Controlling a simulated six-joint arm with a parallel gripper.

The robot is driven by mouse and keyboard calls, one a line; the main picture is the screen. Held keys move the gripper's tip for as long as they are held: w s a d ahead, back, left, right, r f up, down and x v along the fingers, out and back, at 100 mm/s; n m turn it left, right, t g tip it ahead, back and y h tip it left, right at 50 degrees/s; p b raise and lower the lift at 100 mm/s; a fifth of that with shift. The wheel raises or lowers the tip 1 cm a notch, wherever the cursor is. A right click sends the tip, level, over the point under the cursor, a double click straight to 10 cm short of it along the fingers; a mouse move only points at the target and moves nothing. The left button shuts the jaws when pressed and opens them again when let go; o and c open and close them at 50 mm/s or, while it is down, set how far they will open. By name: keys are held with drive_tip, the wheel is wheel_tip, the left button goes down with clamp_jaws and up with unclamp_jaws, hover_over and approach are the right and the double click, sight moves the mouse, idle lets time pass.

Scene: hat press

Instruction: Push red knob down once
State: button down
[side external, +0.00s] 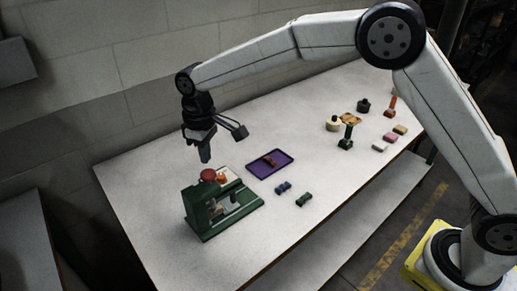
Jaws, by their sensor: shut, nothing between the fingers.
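The red knob (208,175) sits on top of the green press (212,222) near the left end of the white table. My gripper (205,157) is shut and empty, pointing down. In the side external view its tip shows just above the knob, with a small gap between them. I cannot tell from this one view whether it is exactly over the knob. A small orange part (222,178) shows on the press beside the knob.
A purple tray (285,172) with a reddish-brown item lies right of the press. Small blue (284,187) and green (304,200) pieces lie near it. The white table (150,170) is bare left of the press.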

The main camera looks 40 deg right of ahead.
drive_tip(key=shift+r, duration=2.75)
idle(2.5)
idle(0.3)
drive_tip(key=s+d+f+m+t, duration=0.1)
drive_tip(key=s+d+f+m, duration=0.2)
drive_tip(key=s+d, duration=0.7)
drive_tip(key=s+d+f+m+t, duration=0.1)
drive_tip(key=s+d+f+m, duration=0.2)
drive_tip(key=s+d+f, duration=0.3)
drive_tip(key=s+d, duration=0.4)
drive_tip(key=s, duration=0.3)
drive_tip(key=shift+f+t, duration=0.25)
drive_tip(key=shift+t, duration=0.05)
drive_tip(key=shift+w, duration=0.1)
